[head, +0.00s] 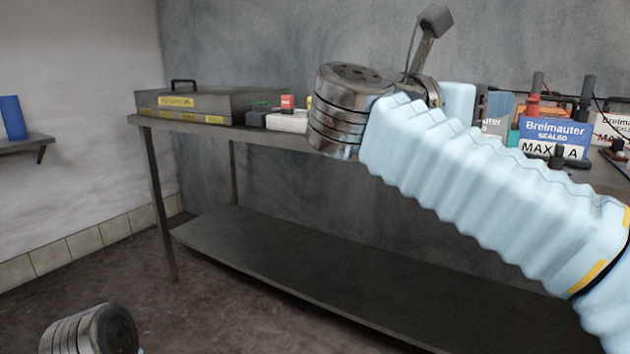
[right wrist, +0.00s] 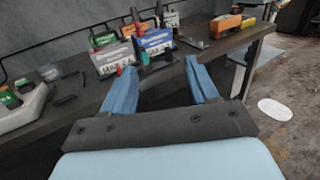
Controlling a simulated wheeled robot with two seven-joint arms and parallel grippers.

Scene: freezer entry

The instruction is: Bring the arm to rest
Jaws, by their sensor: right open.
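My right arm (head: 480,180), in a pale blue ribbed sleeve, reaches in from the right across the head view, with a metal joint in front of the workbench. My right gripper (right wrist: 162,82) shows in the right wrist view. Its two blue fingers are spread apart with nothing between them, and the bench top lies beyond them. In the head view its fingers are hidden behind my arm. A metal joint of my left arm (head: 90,332) shows at the bottom left; the left gripper is out of view.
The workbench (head: 300,270) has a lower shelf. On top are a dark case (head: 200,105) at the left and several batteries (head: 553,138) at the right. The wrist view also shows a white tray (right wrist: 18,118) and an orange tool (right wrist: 230,23). A wall shelf (head: 25,144) holds a blue object. Floor at left looks clear.

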